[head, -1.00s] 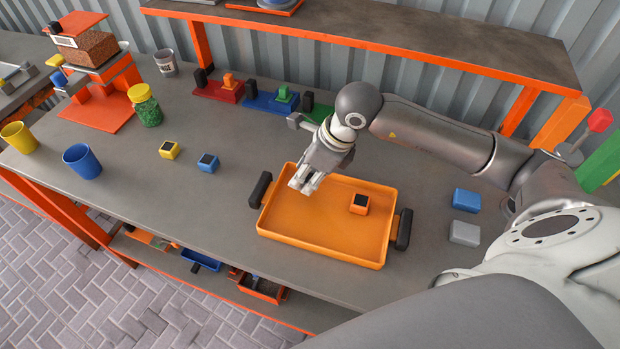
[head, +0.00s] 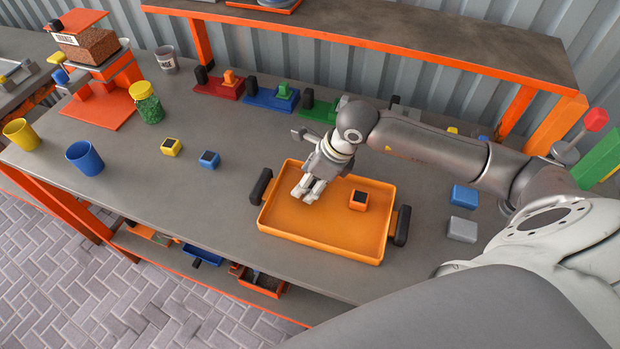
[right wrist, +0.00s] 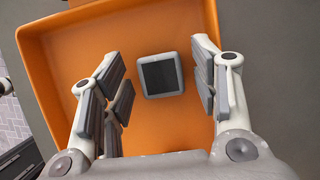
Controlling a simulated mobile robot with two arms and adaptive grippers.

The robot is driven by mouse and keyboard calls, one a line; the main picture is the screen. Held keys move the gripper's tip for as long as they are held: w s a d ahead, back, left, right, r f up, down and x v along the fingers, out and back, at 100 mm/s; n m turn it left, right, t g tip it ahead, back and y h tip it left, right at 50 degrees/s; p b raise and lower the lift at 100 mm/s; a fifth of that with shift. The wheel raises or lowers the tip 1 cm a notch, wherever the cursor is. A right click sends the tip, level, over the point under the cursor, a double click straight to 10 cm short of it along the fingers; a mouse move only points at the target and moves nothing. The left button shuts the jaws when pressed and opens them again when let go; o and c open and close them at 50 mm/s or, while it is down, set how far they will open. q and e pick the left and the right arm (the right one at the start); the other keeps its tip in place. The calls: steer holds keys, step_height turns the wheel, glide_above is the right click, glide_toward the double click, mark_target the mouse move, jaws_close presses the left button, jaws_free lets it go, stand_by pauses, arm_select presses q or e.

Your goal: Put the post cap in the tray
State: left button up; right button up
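The orange tray (head: 285,228) sits on the workbench with dark handles at both ends. My right gripper (head: 309,192) is over its left part, pointing down. In the right wrist view a square grey post cap (right wrist: 160,75) with a dark centre lies between the fingers of my right gripper (right wrist: 160,90), against the tray's orange floor. A narrow gap shows on each side of it, so the fingers look open around it. In the head view I cannot separate this cap from the fingers. An orange cap (head: 358,201) with a dark top stands in the tray's right part. My left gripper is out of view.
Yellow (head: 171,147) and blue (head: 209,159) caps stand left of the tray. Blue (head: 464,196) and grey (head: 462,229) blocks lie to its right. Cups and a green jar (head: 148,105) are at the left. A raised shelf (head: 400,45) runs behind.

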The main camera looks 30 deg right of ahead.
steer(key=shift+r, duration=0.2)
steer(key=shift+d+r, duration=0.1)
steer(key=shift+r, duration=0.1)
steer(key=b+v, duration=0.2)
steer(key=v, duration=0.9)
steer(key=shift+s+r, duration=0.15)
steer(key=shift+r, duration=0.1)
